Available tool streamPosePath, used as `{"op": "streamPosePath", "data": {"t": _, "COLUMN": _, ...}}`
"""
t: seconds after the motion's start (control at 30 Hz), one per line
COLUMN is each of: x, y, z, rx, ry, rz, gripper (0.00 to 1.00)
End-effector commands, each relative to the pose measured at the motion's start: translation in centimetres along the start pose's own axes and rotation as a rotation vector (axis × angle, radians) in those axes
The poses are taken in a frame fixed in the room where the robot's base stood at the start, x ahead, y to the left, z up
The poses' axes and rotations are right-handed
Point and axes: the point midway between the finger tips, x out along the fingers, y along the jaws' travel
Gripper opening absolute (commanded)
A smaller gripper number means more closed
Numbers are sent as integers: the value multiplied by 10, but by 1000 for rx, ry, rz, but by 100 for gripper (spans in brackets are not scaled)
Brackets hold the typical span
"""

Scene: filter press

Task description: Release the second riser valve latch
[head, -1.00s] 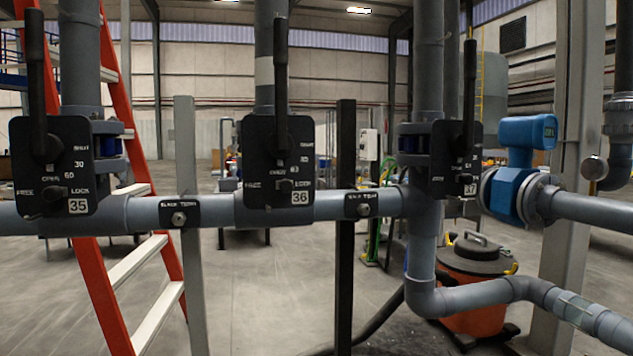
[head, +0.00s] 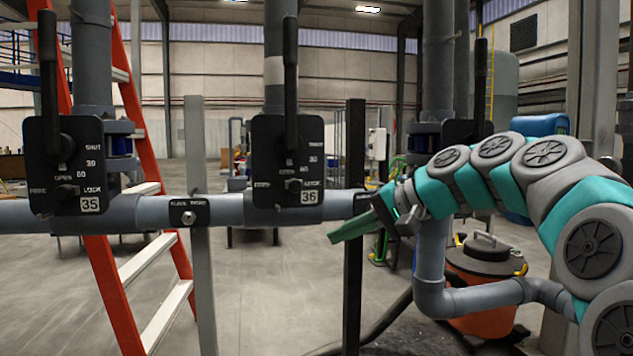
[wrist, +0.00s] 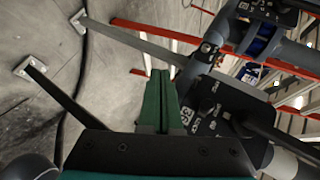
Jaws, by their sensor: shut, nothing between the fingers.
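The second riser valve has a black plate (head: 270,150) marked 36 and a black lever (head: 291,85) standing upright. Its small dark latch (head: 293,185) sits low on the plate beside the word LOCK; whether it is caught is too small to tell. My gripper (head: 337,238) has green fingers, closed together and empty. It is below and to the right of plate 36, apart from the latch in the head view. In the wrist view, the fingertips (wrist: 161,74) point past the plate (wrist: 210,98), which lies just right of them.
Valve 35 (head: 70,150) stands at left with its lever upright. Valve 37 (head: 462,132) is partly hidden behind my arm. A grey horizontal pipe (head: 150,212), posts and an orange ladder (head: 105,270) surround the valves. The floor in front is open.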

Motion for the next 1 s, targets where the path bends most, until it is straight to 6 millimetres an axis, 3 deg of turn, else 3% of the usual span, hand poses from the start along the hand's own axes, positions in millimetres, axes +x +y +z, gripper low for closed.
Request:
{"op": "streamPosePath", "data": {"t": 0.03, "x": -7, "y": -11, "z": -21, "rx": 9, "ry": 24, "rz": -47, "gripper": 0}}
{"op": "streamPosePath", "data": {"t": 0.1, "x": -22, "y": -26, "z": -45, "rx": 16, "ry": 57, "rz": -114, "gripper": 0}}
{"op": "streamPosePath", "data": {"t": 0.2, "x": -41, "y": -41, "z": -75, "rx": 24, "ry": 101, "rz": -190, "gripper": 0}}
{"op": "streamPosePath", "data": {"t": 0.33, "x": -61, "y": -53, "z": -100, "rx": 25, "ry": 144, "rz": -259, "gripper": 0}}
{"op": "streamPosePath", "data": {"t": 0.57, "x": -78, "y": -60, "z": -114, "rx": 21, "ry": 175, "rz": -308, "gripper": 0}}
{"op": "streamPosePath", "data": {"t": 1.0, "x": -73, "y": -61, "z": -115, "rx": 22, "ry": 174, "rz": -308, "gripper": 0}}
